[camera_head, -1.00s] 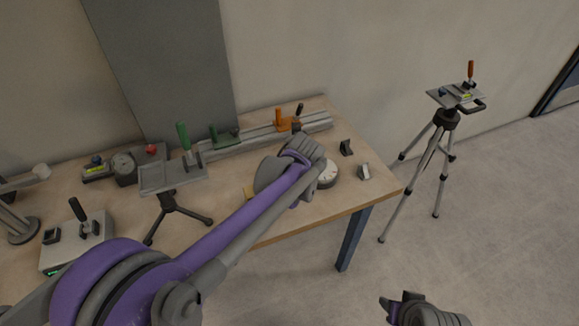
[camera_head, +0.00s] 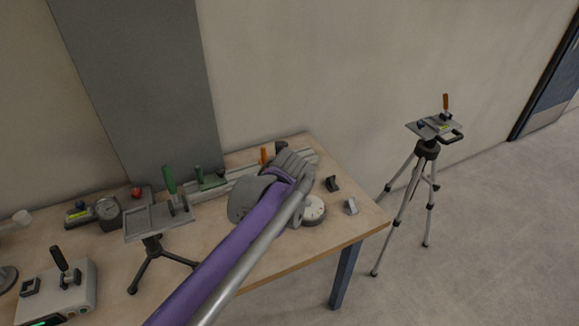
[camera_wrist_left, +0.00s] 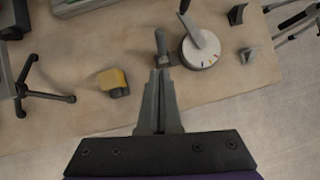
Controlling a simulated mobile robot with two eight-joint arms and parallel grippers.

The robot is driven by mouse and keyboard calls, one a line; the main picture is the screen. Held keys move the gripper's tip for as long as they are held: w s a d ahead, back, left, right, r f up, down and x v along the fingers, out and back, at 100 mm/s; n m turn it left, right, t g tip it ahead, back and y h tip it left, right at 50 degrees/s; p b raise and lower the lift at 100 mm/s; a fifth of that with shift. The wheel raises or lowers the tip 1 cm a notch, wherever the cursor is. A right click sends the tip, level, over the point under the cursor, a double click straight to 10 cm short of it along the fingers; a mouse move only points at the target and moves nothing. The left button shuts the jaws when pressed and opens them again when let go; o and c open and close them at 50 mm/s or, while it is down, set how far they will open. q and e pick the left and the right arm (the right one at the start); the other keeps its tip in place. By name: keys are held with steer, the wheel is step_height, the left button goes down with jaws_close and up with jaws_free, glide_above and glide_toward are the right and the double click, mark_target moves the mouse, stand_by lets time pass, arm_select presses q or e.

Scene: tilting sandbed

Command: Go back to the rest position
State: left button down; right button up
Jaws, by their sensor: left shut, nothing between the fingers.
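My left arm reaches in from the bottom of the head view over the wooden table (camera_head: 300,260), its purple and grey links ending above the table's right part. Its fingertips are hidden there behind the wrist. In the left wrist view my left gripper (camera_wrist_left: 160,76) is shut and empty, pointing over the tabletop. A yellow block (camera_wrist_left: 113,82) lies to its left, apart from it. A white round dial (camera_wrist_left: 200,52) with a grey lever lies ahead and to its right; it also shows in the head view (camera_head: 314,210). My right gripper is not in view.
A small tripod with a grey plate (camera_head: 150,221) stands on the table, beside a grey rail (camera_head: 222,184) with green and orange handles. A control box (camera_head: 58,292) is at lower left. A tall tripod (camera_head: 405,190) stands on the floor at right. Floor at lower right is clear.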

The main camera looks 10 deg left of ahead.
arm_select(q)
steer(key=s+a+f+n, duration=0.2)
steer(key=s+f+n, duration=0.1)
steer(key=s+n, duration=0.6)
steer(key=s+a+f+n+h+p, duration=0.1)
steer(key=s+a+f+n, duration=0.2)
steer(key=s+n, duration=0.6)
steer(key=s+a+f+n+h, duration=0.1)
steer(key=s+a+f+n, duration=0.1)
steer(key=s+n, duration=0.6)
steer(key=f+n, duration=0.1)
steer(key=n, duration=0.4)
steer(key=shift+s+a+g+p, duration=0.2)
steer(key=shift+s+g+p, duration=0.1)
steer(key=shift+s+p, duration=0.1)
